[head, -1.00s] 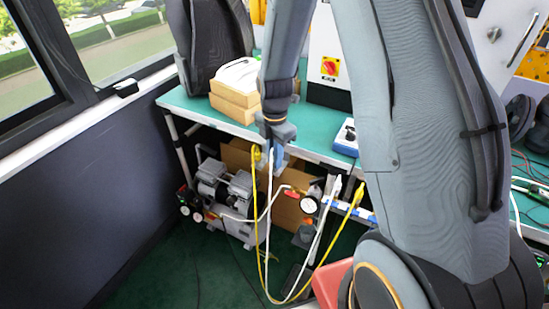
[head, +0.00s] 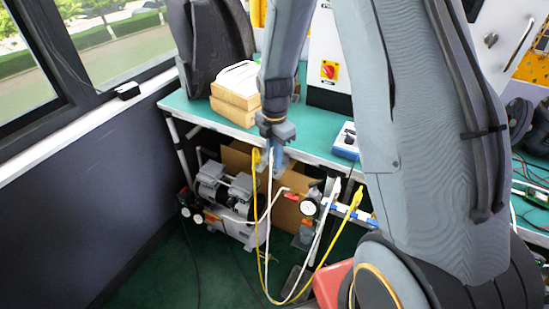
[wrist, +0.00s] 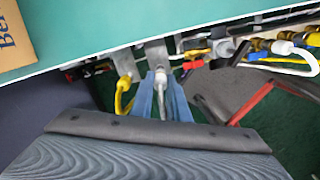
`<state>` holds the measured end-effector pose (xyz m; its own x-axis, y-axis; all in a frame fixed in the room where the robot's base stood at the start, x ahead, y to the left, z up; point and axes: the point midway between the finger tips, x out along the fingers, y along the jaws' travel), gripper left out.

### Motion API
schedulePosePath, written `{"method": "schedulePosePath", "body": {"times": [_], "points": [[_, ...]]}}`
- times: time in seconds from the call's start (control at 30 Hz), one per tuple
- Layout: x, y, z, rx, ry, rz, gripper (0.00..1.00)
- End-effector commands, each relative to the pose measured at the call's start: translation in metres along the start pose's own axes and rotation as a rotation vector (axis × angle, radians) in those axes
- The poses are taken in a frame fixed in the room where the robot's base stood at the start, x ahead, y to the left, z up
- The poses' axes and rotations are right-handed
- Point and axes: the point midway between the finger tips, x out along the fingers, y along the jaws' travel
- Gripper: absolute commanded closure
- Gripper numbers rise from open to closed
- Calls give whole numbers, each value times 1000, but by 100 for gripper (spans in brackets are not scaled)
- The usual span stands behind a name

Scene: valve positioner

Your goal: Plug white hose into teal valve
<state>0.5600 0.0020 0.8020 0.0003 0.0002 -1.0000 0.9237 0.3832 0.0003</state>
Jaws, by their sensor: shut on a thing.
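My gripper (head: 278,160), with blue fingers, points down at the front edge of the green bench. In the wrist view my gripper (wrist: 160,78) is shut on the white hose's end (wrist: 161,84), close below the bench edge and beside grey metal brackets. The white hose (head: 268,225) hangs from my gripper in a long loop and rises again on the right. I cannot make out a teal valve; the bench edge, brackets and fingers hide much of that area. I cannot tell whether the hose end touches a fitting.
A yellow hose (head: 257,215) hangs just left of the white one; its yellow end (wrist: 124,92) is close left of my fingers. The green bench (head: 305,128) overhangs a compressor (head: 225,195) and a gauge (head: 308,207). More hose ends (wrist: 285,48) crowd the right.

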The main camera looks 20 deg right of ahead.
Motion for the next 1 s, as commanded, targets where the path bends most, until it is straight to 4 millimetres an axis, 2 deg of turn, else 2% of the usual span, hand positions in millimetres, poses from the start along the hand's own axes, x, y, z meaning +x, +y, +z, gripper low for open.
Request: {"method": "schedulePosePath", "body": {"times": [0.5,1.0], "points": [[-30,0,0,0,0,0,100],[-31,0,0,1,0,0,100]]}}
